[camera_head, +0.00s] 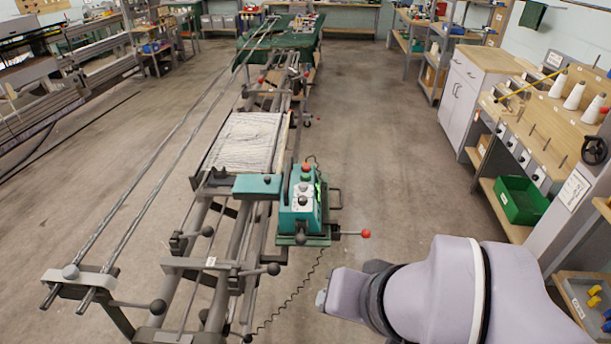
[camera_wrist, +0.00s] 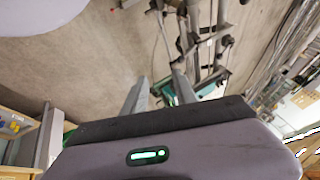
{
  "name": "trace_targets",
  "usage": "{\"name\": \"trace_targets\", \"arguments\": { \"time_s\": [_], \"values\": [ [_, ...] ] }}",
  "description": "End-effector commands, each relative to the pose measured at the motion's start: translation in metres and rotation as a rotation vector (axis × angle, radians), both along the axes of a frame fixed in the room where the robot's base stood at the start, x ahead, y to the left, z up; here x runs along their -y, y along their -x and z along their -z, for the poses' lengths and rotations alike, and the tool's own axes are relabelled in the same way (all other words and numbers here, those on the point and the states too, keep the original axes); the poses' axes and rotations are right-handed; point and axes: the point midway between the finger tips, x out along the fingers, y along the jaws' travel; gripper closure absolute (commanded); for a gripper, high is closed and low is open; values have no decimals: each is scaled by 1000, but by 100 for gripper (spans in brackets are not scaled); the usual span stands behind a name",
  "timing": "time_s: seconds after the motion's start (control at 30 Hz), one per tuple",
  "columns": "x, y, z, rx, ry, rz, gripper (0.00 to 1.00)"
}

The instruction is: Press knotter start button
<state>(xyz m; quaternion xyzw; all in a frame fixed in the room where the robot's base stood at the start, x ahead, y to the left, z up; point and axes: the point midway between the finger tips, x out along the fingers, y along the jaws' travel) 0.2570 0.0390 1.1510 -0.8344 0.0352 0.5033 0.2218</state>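The teal knotter (camera_head: 300,210) sits on the long metal frame, with a light control face and small buttons on top. A red knob (camera_head: 306,167) stands at its far end, and a red-tipped lever (camera_head: 366,233) sticks out to its right. Which button is the start button is too small to tell. My gripper (camera_wrist: 160,75) is open and empty in the wrist view, its two grey fingers apart. A teal part of the knotter (camera_wrist: 208,90) shows beyond the right finger, partly hidden. In the head view my gripper's end is low and right of the knotter, apart from it.
Metal rails (camera_head: 150,185) run along the frame, with a sheet of warp threads (camera_head: 245,142) behind the knotter. A coiled black cable (camera_head: 290,300) hangs beside the frame. A workbench with cones (camera_head: 573,96) and a green bin (camera_head: 520,200) stands right. Floor between is clear.

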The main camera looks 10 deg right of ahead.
Motion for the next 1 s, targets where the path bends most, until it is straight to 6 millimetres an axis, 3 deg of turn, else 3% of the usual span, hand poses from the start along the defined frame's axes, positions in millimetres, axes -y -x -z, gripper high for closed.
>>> {"name": "trace_targets", "arguments": {
  "time_s": [0.03,0.13,0.17,1.0],
  "values": [
    [0,0,0,0,0,0,78],
    [0,0,0,0,0,0,98],
    [0,0,0,0,0,0,100],
    [0,0,0,0,0,0,100]
  ]
}}
